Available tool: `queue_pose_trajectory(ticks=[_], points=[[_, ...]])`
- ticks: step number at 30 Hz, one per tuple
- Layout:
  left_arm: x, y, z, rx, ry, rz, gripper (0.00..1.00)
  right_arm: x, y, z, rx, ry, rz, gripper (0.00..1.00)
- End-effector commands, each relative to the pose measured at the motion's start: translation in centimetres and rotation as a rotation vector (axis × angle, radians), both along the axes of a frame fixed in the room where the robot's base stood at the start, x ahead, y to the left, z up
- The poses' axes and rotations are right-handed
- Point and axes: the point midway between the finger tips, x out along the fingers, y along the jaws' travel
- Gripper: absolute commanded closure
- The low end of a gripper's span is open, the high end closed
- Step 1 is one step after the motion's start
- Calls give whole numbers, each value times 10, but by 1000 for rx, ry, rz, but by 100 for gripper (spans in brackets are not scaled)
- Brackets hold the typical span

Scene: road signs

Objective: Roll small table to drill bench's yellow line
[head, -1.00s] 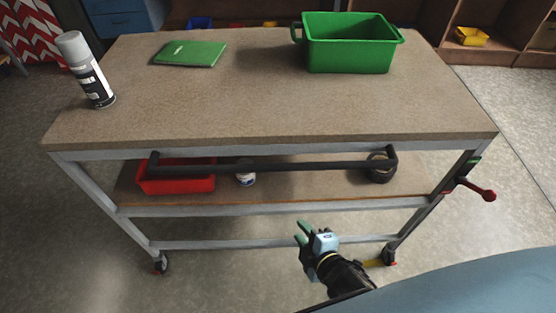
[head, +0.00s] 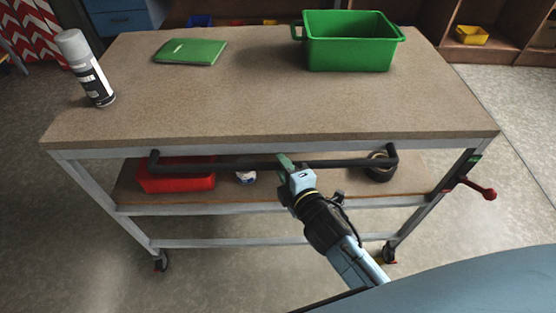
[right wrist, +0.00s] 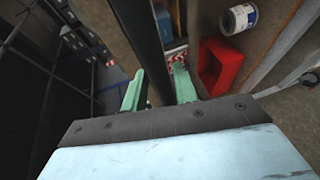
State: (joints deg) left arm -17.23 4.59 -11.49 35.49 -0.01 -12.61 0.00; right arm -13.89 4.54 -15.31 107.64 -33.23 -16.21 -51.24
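The small table (head: 250,115) is a wheeled cart with a brown top, a grey metal frame and a lower shelf. A black bar handle (head: 225,166) runs along its near side. My right gripper (head: 284,165) is at the middle of this handle. In the right wrist view, the green fingers of my right gripper (right wrist: 158,88) are spread, with the black handle (right wrist: 148,40) running between them. I cannot tell whether they touch it. My left gripper is out of view. I cannot make out a drill bench or a yellow floor line.
On the top stand a green bin (head: 350,45), a green booklet (head: 190,51) and a spray can (head: 86,68). The lower shelf holds a red bin (head: 178,178), a small can (head: 245,177) and a tape roll (head: 380,172). Shelving stands behind; floor at right is clear.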

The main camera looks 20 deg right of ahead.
Motion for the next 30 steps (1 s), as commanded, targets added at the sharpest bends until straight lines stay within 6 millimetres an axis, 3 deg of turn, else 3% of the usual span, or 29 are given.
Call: queue_pose_trajectory(ticks=[6, 17, 24, 30], points=[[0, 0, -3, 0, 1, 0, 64, 26, 3, -5, 0, 0, 0, 71], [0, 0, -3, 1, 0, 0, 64, 32, 4, -6, 1, 0, 0, 71], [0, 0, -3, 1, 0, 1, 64, 31, 4, -6, 1, 0, 0, 99], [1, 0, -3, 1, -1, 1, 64, 31, 4, -6, 1, 0, 0, 100]])
